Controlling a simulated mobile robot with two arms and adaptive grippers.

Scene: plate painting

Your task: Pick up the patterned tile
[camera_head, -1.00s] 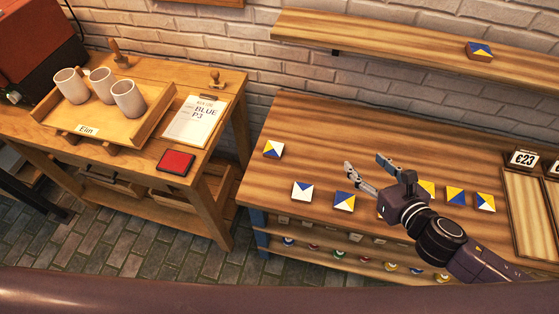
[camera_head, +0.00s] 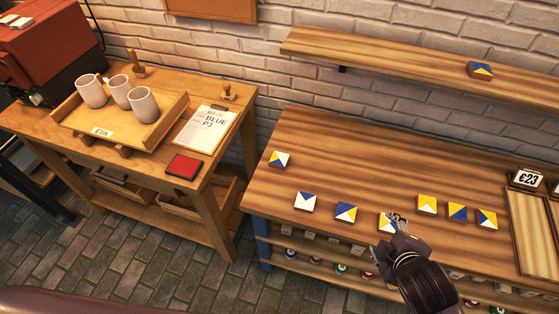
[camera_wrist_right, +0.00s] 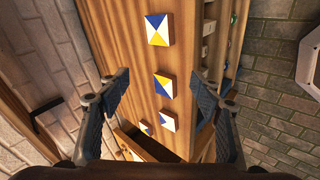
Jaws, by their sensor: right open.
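Several square tiles painted in white, blue and yellow triangles lie on the striped wooden counter (camera_head: 370,160); I cannot tell which one is meant. One four-triangle tile (camera_head: 386,223) near the front edge is partly hidden by my right gripper (camera_head: 389,235), which is open and empty. In the right wrist view a four-triangle tile (camera_wrist_right: 158,30) lies beyond the open fingers. Lower there, a yellow, blue and white tile (camera_wrist_right: 164,84) shows between the fingers. Whether the fingers touch any tile cannot be told. My left gripper is out of view.
Other tiles stand to the left (camera_head: 305,202) and right (camera_head: 458,212). One more tile (camera_head: 480,69) sits on the wall shelf (camera_head: 400,58). A side table holds a tray (camera_head: 70,123) with mugs, a clipboard and a red pad (camera_head: 184,167).

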